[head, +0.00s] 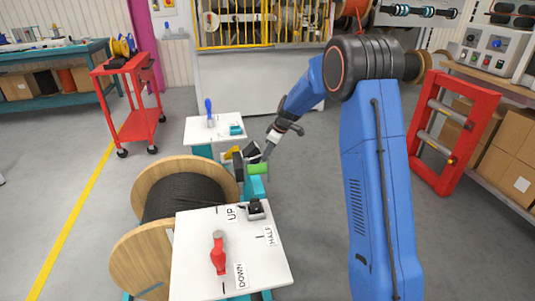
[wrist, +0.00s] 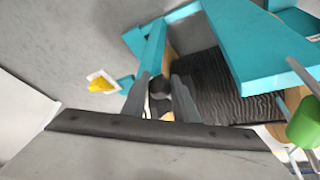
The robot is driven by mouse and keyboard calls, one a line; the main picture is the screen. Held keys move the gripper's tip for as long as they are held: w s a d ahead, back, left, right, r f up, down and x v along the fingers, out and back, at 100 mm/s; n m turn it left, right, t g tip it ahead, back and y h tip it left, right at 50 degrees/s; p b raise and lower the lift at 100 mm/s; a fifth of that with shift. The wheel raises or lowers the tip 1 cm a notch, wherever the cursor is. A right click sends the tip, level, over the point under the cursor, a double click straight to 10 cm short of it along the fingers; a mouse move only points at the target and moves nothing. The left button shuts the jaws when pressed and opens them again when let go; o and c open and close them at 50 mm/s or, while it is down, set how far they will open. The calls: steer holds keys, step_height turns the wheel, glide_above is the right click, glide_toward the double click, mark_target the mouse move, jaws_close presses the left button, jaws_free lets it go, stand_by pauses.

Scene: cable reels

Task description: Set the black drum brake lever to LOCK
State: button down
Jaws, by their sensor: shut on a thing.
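My gripper (head: 263,154) reaches down behind the cable drum in the head view. In the wrist view my gripper (wrist: 160,98) has its two grey fingers on either side of a black rounded knob, the black lever (wrist: 159,84), and is shut on it. The lever's lower part is hidden by the fingers and the palm. The wooden drum with dark cable (head: 183,197) stands in front of it, and its ribbed cable (wrist: 228,92) shows in the wrist view. I cannot read any LOCK mark in either view.
A green cylinder (head: 259,169) is close beside my gripper, and teal frame bars (wrist: 265,45) run near it. A white panel (head: 190,262) with a red lever (head: 218,254) stands in front. Another panel holds a blue lever (head: 209,110). A red cart (head: 130,98) is left.

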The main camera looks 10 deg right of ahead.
steer(key=shift+d+f, duration=0.15)
steer(key=shift+f, duration=0.15)
step_height(320, 180, down, 10)
steer(key=a+y, duration=0.2)
steer(key=y, duration=0.1)
steer(key=shift+a+r, duration=0.15)
steer(key=shift+r, duration=0.1)
stand_by(0.9)
steer(key=shift+s, duration=0.1)
steer(key=c, duration=1.4)
jaws_free()
steer(key=shift+a, duration=0.15)
steer(key=shift+c, duration=0.2)
